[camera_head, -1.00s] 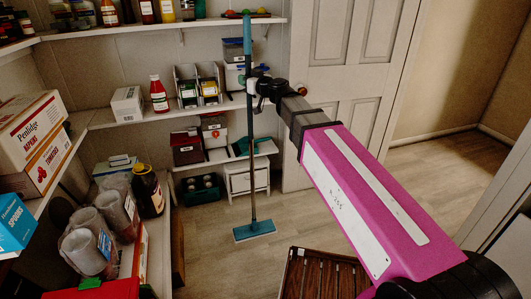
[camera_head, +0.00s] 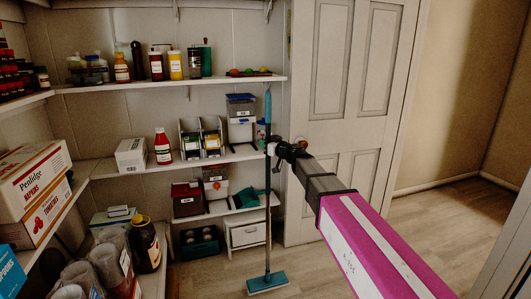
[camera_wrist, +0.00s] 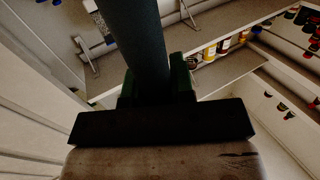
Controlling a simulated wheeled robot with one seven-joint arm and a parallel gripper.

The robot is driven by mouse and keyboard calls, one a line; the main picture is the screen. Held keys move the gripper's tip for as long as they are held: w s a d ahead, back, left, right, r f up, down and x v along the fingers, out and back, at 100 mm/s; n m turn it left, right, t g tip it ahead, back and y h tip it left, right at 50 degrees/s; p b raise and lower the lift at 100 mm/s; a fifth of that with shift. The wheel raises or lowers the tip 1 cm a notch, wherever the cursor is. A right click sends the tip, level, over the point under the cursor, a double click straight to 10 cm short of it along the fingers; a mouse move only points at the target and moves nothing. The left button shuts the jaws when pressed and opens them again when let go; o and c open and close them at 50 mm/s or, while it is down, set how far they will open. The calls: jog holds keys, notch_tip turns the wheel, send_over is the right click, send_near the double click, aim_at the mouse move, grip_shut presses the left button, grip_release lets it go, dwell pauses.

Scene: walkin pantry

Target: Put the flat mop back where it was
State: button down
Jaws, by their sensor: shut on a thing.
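The flat mop (camera_head: 268,201) stands upright in the head view, with a teal grip at the top, a dark pole and a flat teal head (camera_head: 267,283) low at the floor in front of the back shelves. My gripper (camera_head: 271,149) is shut on the pole's upper part, below the top of the teal grip. In the wrist view the thick dark teal handle (camera_wrist: 135,45) rises between my gripper's fingers (camera_wrist: 155,88). Whether the mop head touches the floor is hard to tell.
Back shelves (camera_head: 110,88) with bottles and bins stand behind and left of the mop. A white drawer unit (camera_head: 246,232) is close behind the pole. A white door (camera_head: 330,120) is to the right. Boxes (camera_head: 35,190) fill the left shelf. Floor at right (camera_head: 440,225) is clear.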

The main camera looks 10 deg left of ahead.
jog(key=shift+f, duration=2.05)
jog(key=c, duration=1)
grip_release()
